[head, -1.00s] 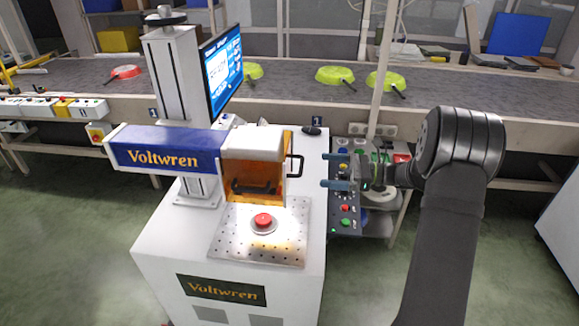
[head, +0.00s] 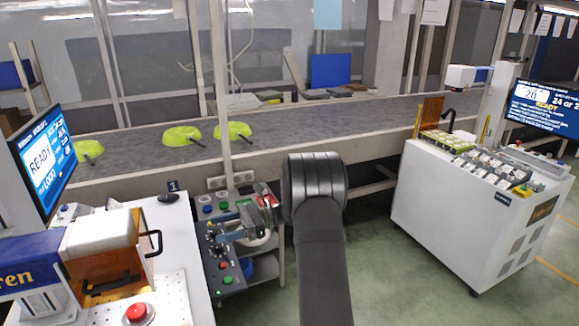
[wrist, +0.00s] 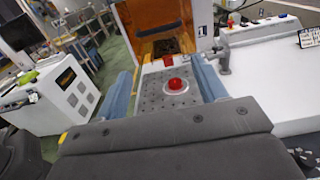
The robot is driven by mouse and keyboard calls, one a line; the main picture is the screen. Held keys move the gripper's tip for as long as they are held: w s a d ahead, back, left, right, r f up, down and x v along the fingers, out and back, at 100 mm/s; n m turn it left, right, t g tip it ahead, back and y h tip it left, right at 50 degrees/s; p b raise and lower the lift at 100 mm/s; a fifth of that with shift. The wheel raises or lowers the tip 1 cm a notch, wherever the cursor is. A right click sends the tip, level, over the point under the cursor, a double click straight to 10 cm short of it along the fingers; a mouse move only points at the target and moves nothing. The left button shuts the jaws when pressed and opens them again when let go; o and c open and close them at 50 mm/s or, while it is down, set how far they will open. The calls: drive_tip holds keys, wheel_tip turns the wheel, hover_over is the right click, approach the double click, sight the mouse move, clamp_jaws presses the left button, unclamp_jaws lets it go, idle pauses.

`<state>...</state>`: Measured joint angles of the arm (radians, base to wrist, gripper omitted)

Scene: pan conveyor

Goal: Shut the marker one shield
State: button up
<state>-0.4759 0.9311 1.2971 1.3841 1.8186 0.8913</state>
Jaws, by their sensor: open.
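Marker one is the white machine (head: 182,240) at the left of the head view, with a "1" label and a blue and white marking head (head: 30,262). Its orange see-through shield (head: 118,268) hangs at the head, with a black handle (head: 152,244) at its side. The wrist view shows the orange shield (wrist: 165,18) above the bed, with the bed's front uncovered. A red round piece (head: 136,312) sits on the perforated bed plate (wrist: 160,100). My gripper (head: 226,231) is open and empty, right of the machine and apart from the shield.
A control panel with coloured buttons (head: 225,268) stands beside marker one, close to my gripper. A conveyor (head: 290,130) carries lime pans (head: 181,135) behind. A second white machine (head: 470,215) stands at the right. Green floor between is clear.

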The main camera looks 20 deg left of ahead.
drive_tip(key=shift+s, duration=0.1)
drive_tip(key=c, duration=0.7)
drive_tip(key=s+a+n+h, duration=0.1)
drive_tip(key=s+a+r+n+h, duration=0.1)
drive_tip(key=s+h, duration=0.1)
drive_tip(key=s+a+n+t+h, duration=0.1)
drive_tip(key=s+n, duration=0.1)
drive_tip(key=shift+s+r+h, duration=0.2)
drive_tip(key=shift+r+h, duration=0.1)
drive_tip(key=shift+r, duration=0.05)
clamp_jaws()
drive_tip(key=n+t+h, duration=0.5)
drive_tip(key=n+t, duration=0.9)
approach(161, 238)
drive_tip(key=x, duration=0.5)
drive_tip(key=shift+w+a+f, duration=0.15)
drive_tip(key=shift+a+f, duration=0.1)
drive_tip(key=shift+f, duration=0.4)
